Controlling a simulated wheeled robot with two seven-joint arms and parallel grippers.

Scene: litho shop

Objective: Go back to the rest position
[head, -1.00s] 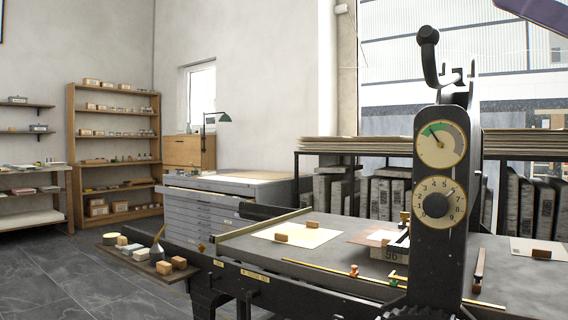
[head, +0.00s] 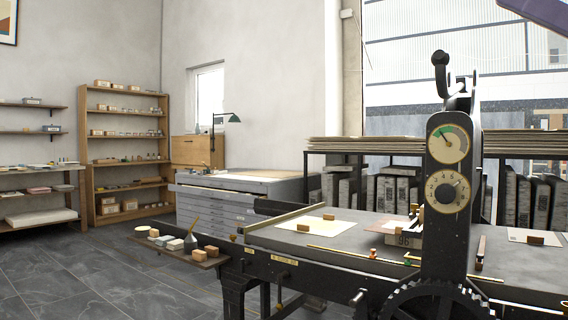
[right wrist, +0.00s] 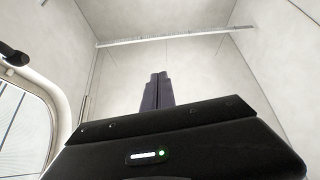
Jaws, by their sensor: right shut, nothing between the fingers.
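My right gripper (right wrist: 157,92) shows in the right wrist view. Its two dark fingers are together with nothing between them, and they point up toward the pale wall and ceiling. In the head view no gripper shows; only a purple part of mine crosses the top right corner. My left gripper is in neither view. The black press (head: 452,225) with two dials and a toothed wheel stands at the right of the head view.
The press bed (head: 350,225) holds sheets and small wooden blocks. A small side shelf (head: 205,262) with blocks juts from its left end. A grey flat-file cabinet (head: 215,208) and a wooden bookcase (head: 88,160) stand behind. The dark tiled floor (head: 90,275) at left is clear.

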